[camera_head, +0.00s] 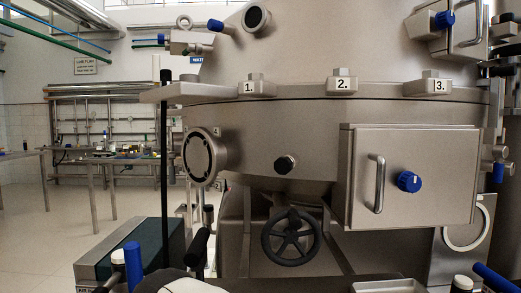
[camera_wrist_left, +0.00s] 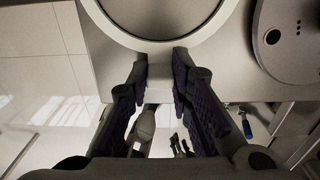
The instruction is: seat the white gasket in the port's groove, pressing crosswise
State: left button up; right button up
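The large steel separator (camera_head: 300,145) fills the head view. A round flanged port (camera_head: 200,157) is on its left side. A pale ring (camera_head: 466,226) shows at the lower right; I cannot tell whether it is the white gasket. In the left wrist view, a light circular rim (camera_wrist_left: 116,36) is cut by the top edge; I cannot tell whether it is the gasket. My left gripper (camera_wrist_left: 160,62) has its dark fingers apart, with their tips at the near edge of this rim. Contact is unclear. My right gripper does not show.
A square door with a handle (camera_head: 379,184) and blue knob (camera_head: 409,181) stands out from the separator's front. A black handwheel (camera_head: 291,237) is below. A grey disc with dark holes (camera_wrist_left: 291,45) lies right of my left gripper. Tiled floor (camera_wrist_left: 38,75) is clear at left.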

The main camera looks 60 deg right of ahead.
pick_arm(q)
grip_shut()
jog(key=shift+r, duration=0.4)
jog(key=shift+r+p, duration=0.4)
jog(key=shift+r, duration=2.15)
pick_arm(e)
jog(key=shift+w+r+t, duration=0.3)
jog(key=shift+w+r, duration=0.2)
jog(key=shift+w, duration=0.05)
